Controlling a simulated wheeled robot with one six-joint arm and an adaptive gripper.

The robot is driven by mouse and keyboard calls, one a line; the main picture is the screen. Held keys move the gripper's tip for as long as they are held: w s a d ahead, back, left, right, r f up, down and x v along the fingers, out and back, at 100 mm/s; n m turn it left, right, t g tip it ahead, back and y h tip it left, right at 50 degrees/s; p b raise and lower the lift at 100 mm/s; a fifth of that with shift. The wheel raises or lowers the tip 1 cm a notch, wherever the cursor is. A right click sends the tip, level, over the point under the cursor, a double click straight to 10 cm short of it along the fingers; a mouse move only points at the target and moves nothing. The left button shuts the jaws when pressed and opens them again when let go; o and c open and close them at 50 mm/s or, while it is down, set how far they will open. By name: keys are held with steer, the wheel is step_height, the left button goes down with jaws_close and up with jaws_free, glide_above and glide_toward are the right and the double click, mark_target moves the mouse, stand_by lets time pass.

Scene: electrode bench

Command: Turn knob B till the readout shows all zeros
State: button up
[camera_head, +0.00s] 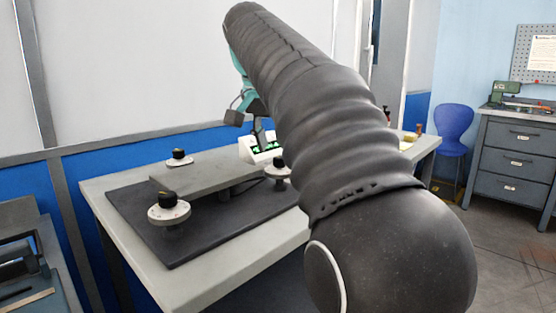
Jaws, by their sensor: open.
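Three black knobs on pale round dials show on the bench: one at the front left (168,200), one at the back left (178,157) and one at the right (278,168), partly hidden by my arm. No letters can be read, so I cannot tell which is knob B. The white readout box (247,147) shows green digits behind my gripper, partly covered and too small to read. My gripper (247,122) is open, with dark fingers and a teal body. It appears above the dials, near the readout in the picture, and its grasp area looks empty.
The knobs stand around a raised grey plate (215,178) on a black mat (150,232) on a pale table (222,272). My thick dark arm covers the table's right part. A blue chair (453,125) and grey drawer cabinet (512,160) stand farther right.

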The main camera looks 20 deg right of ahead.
mark_target(279, 158)
steer(key=shift+x, duration=1.55)
jaws_close()
steer(key=n+t+y+p, duration=0.1)
steer(key=n, duration=0.2)
steer(key=shift+s+d+r, duration=0.1)
steer(key=shift+d, duration=0.05)
steer(key=shift+n+t+y+p, duration=0.3)
steer(key=shift+n+y+p, duration=0.1)
steer(key=shift+n, duration=1)
